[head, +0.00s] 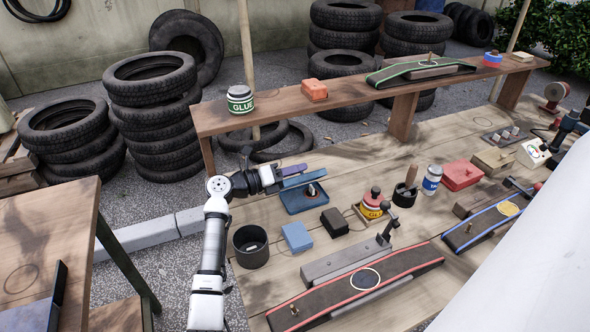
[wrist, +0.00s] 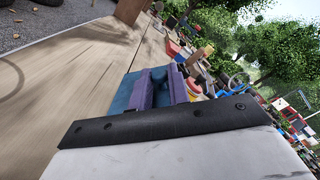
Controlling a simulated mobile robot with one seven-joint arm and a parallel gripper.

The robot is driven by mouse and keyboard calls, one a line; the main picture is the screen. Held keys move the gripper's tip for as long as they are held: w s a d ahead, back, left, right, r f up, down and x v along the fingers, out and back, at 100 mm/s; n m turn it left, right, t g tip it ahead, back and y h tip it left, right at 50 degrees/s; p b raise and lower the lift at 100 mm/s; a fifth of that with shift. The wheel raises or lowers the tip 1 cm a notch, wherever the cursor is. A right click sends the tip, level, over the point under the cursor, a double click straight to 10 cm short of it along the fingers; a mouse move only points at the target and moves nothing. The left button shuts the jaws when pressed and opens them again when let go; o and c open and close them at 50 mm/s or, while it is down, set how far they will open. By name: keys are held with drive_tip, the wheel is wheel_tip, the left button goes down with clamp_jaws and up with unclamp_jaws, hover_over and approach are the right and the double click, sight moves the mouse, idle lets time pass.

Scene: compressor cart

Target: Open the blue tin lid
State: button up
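The blue tin (head: 303,201) sits on the plank table, with a small dark and light item visible inside it. Its blue lid (head: 304,180) stands up from the tin's far side, tilted, so the tin is at least partly open. My gripper (head: 288,176) reaches in from the left at the lid, with a purple finger part just behind and above it. In the wrist view, blue and purple surfaces (wrist: 158,88) lie close together beyond the dark gripper edge. Whether the fingers clasp the lid is hidden.
A dark round pot (head: 251,247), a light blue block (head: 297,237) and a black block (head: 335,221) stand near the tin. The raised shelf (head: 350,94) runs behind.

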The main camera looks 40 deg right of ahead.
clamp_jaws()
drive_tip(key=shift+w+d+r+n, duration=0.1)
drive_tip(key=shift+w+n, duration=0.35)
drive_tip(key=shift+n, duration=0.15)
drive_tip(key=shift+w+d+r+n, duration=0.1)
drive_tip(key=shift+w+n, duration=0.35)
drive_tip(key=shift+n, duration=0.15)
drive_tip(key=shift+w+d+f+n, duration=0.15)
drive_tip(key=shift+w+n, duration=0.5)
drive_tip(key=shift+n, duration=0.45)
drive_tip(key=o, duration=0.6)
unclamp_jaws()
